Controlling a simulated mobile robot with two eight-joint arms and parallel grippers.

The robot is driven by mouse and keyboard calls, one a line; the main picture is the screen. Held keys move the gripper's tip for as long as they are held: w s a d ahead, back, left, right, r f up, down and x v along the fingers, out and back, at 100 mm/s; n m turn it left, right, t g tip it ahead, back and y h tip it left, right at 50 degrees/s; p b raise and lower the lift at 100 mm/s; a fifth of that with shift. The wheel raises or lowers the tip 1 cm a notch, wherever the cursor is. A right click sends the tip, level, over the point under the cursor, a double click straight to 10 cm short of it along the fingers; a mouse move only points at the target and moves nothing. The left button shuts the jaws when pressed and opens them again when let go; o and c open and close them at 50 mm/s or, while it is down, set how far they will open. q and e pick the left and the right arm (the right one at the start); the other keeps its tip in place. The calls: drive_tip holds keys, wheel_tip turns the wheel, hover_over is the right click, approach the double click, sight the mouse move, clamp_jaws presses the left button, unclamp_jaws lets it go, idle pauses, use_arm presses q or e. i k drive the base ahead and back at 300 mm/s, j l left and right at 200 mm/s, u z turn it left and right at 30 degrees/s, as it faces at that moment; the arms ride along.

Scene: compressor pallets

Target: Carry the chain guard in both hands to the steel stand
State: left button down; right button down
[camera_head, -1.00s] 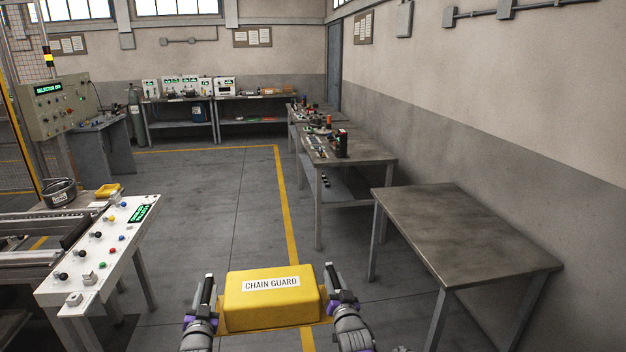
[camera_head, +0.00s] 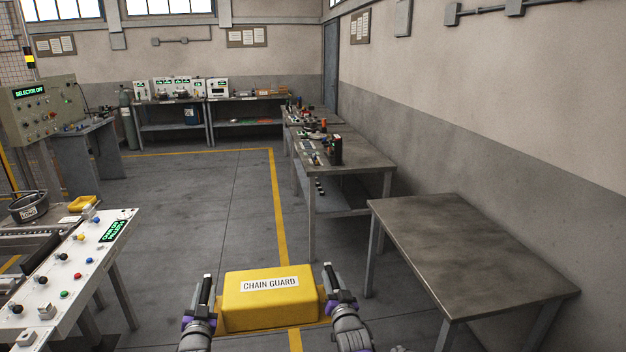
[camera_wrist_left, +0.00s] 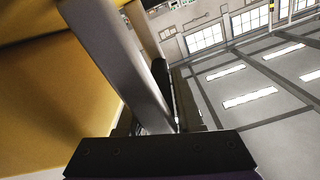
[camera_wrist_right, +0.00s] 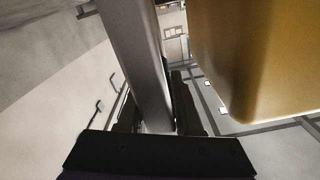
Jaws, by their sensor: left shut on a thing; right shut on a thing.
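The yellow chain guard (camera_head: 268,310), labelled "CHAIN GUARD", is held level in front of me at the bottom of the head view. My left gripper (camera_head: 207,290) is shut at its left end and my right gripper (camera_head: 332,282) is shut at its right end. In the left wrist view the guard's yellow side (camera_wrist_left: 60,95) fills the left, with a grey bar between the fingers. In the right wrist view the yellow side (camera_wrist_right: 250,60) is at the upper right, again beside a grey bar. A bare steel table (camera_head: 460,250), which looks like the steel stand, is at the right, apart from the guard.
A white control panel (camera_head: 62,275) with knobs stands at the left. A workbench (camera_head: 360,165) with small parts stands behind the bare table along the right wall. Open floor with a yellow line (camera_head: 278,200) lies ahead between them.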

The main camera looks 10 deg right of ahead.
sight(433, 240)
drive_tip(key=i+l, duration=0.15)
drive_tip(key=i, duration=0.25)
drive_tip(key=i+l, duration=0.15)
drive_tip(key=i, duration=0.25)
drive_tip(key=i+l, duration=0.15)
drive_tip(key=i, duration=2.35)
drive_tip(key=i+z, duration=0.25)
drive_tip(key=i, duration=0.15)
drive_tip(key=z, duration=1.5)
